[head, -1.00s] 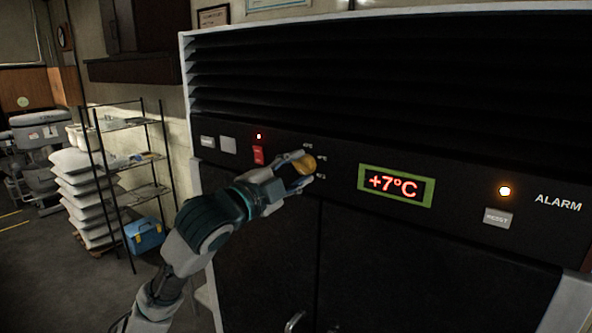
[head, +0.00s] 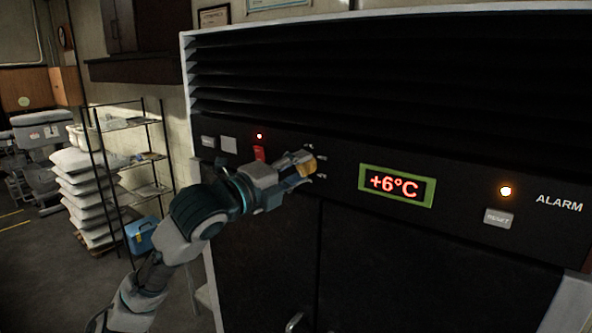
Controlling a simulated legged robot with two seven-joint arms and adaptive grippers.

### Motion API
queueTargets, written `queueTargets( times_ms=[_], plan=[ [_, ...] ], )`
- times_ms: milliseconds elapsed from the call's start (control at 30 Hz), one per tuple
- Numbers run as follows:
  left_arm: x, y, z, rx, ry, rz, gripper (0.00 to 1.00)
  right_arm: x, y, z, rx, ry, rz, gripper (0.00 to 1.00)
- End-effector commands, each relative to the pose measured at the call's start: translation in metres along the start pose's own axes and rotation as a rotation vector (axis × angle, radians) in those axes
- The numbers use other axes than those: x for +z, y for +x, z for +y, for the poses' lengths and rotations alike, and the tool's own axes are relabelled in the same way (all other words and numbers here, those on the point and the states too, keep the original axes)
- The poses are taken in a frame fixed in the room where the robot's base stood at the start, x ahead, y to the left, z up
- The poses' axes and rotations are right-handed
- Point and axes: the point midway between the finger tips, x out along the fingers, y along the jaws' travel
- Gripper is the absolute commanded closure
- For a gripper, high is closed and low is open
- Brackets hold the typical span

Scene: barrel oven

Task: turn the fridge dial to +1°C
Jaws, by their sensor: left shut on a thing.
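The fridge (head: 410,262) fills the right of the head view, with dark doors and a black control panel. The green-framed display (head: 396,186) right of the dial reads +6°C in red. My right gripper is not in view.
A red switch (head: 259,153) sits left of the dial. A wire shelf (head: 125,123) and stacked white sacks (head: 88,185) stand at the left.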

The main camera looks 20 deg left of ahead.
Motion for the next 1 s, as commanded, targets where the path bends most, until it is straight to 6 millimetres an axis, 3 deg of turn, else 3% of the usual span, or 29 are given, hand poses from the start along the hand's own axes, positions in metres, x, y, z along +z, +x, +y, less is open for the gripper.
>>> queueTargets(
  times_ms=[33,1000],
  plan=[
    [-0.0023,0.0031,0.0079,0.022,0.021,0.008,0.93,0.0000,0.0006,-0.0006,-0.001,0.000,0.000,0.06],
    [-0.0028,0.0032,0.0085,0.055,0.304,0.035,0.93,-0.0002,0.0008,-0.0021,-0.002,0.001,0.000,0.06]
  ],
)
